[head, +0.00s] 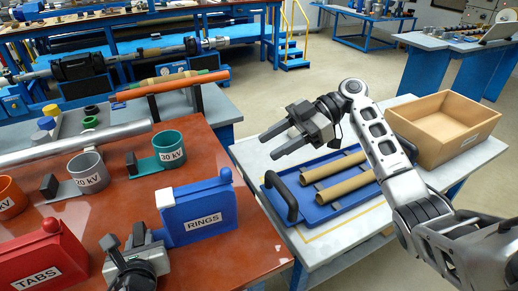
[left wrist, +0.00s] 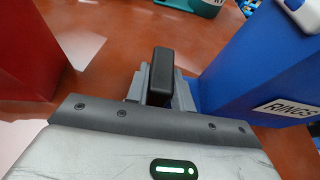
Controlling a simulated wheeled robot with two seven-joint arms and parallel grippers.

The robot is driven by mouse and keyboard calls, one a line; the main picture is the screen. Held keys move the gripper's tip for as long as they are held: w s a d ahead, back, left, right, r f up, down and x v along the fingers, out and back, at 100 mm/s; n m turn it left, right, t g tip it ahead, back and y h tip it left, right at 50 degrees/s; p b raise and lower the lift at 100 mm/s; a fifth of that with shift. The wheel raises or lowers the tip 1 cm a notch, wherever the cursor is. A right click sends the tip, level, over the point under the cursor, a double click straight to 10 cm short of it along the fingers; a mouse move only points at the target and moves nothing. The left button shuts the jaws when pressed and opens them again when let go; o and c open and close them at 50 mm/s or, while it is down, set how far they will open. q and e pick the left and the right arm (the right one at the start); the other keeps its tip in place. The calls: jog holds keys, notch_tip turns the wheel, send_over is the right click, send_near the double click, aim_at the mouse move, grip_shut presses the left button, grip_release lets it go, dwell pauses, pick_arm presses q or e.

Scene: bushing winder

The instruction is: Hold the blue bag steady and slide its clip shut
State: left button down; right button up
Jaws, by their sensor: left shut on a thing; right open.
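The blue bag (head: 200,212), labelled RINGS, stands upright on the red-brown table. A white piece (head: 165,197) sits at its upper left corner and a rounded blue knob (head: 225,175) at its upper right. The bag also fills the right side of the left wrist view (left wrist: 258,75). My right gripper (head: 270,146) is open and empty, in the air right of the bag, pointing left.
A red bag (head: 38,258), labelled TABS, stands left of my left gripper. Labelled cups, grey (head: 88,172) and green (head: 169,148), stand behind. A blue tray (head: 325,213) with two brown tubes and a wooden box (head: 445,125) are on the right table.

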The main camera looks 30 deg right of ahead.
dwell(0.3)
pick_arm(q)
jog(key=c, duration=1.1)
grip_release()
